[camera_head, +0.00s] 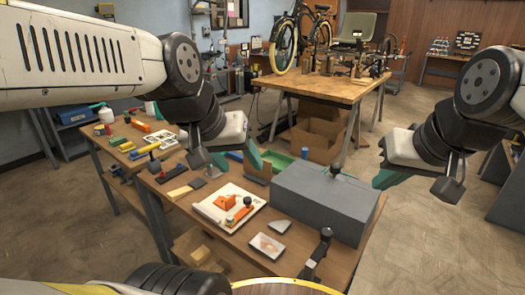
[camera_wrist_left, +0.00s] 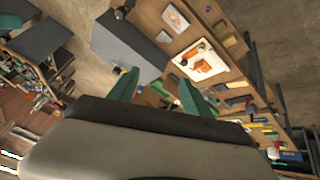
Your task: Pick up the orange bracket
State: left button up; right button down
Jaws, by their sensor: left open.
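The orange bracket (camera_head: 224,202) lies on a white tray (camera_head: 204,209) on the wooden workbench. It also shows small in the left wrist view (camera_wrist_left: 186,61). My left gripper (camera_head: 242,158) is above the bench, behind the tray in the head view and apart from the bracket. Its green fingers stand apart and empty in the left wrist view (camera_wrist_left: 158,88). My right gripper (camera_head: 387,178) hangs to the right of the grey box, away from the bracket. One green finger shows clearly, so its opening cannot be judged.
A large grey box (camera_head: 318,205) stands on the bench right of the tray. A small white dish (camera_head: 267,246) and a black-handled tool (camera_head: 318,251) are near the front. Hand tools crowd the left side. A table with a bike frame (camera_head: 318,88) stands behind.

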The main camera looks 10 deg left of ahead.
aim_at(224, 199)
jog(key=j+u, duration=0.4)
jog(key=i+j+u, duration=0.1)
jog(key=j+u, duration=0.3)
